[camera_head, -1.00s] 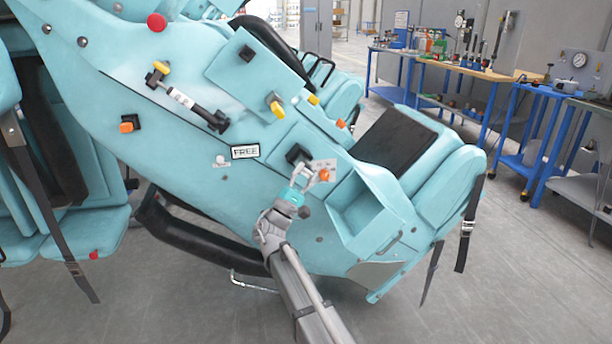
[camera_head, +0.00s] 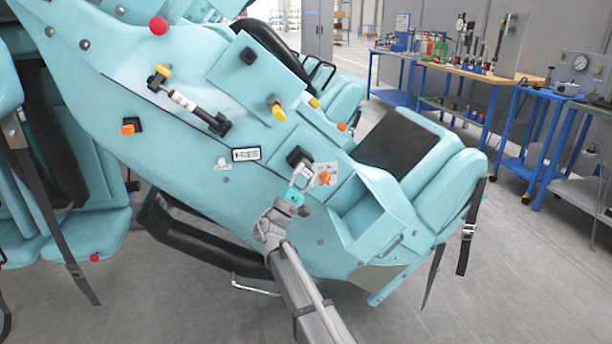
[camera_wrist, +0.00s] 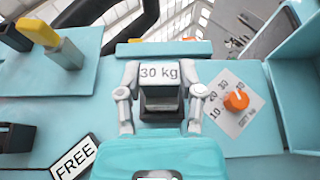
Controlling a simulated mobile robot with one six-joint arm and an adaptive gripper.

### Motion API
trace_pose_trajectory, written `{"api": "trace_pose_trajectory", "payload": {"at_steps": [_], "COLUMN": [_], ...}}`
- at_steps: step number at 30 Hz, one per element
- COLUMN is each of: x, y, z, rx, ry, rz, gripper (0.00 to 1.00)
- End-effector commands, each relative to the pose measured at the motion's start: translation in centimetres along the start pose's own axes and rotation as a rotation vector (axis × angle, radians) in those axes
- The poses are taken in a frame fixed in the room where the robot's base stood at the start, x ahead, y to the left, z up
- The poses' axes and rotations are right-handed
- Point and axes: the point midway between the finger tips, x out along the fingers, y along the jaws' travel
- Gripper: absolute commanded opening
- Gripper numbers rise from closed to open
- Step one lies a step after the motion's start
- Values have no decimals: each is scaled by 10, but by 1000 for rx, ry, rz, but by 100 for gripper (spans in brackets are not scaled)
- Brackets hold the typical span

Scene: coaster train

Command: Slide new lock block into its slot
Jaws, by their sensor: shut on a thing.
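My gripper (camera_head: 300,180) is shut on a pale block (camera_wrist: 160,73) marked "30 kg", which I take to be the lock block. It sits between the two fingertips in the wrist view. A black square housing (camera_head: 299,156) on the turquoise seat side is just beyond the fingers. It also shows dark in the wrist view (camera_wrist: 161,104), just below the label and between the fingers. The frames do not show whether the block is inside or only in front of the housing.
An orange knob (camera_wrist: 236,101) on a numbered dial plate is close right of my fingers. A "FREE" sign (camera_head: 246,155) is to the left. A yellow-tipped lever (camera_wrist: 60,45) stands upper left. An open turquoise bin (camera_head: 365,210) lies lower right.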

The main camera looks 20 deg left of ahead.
Motion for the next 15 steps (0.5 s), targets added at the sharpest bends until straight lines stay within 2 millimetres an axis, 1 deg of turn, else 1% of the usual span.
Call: {"api": "trace_pose_trajectory", "payload": {"at_steps": [15], "x": [4], "y": [0], "z": [-9], "rx": [0], "ry": [0], "rz": [1], "gripper": [0]}}
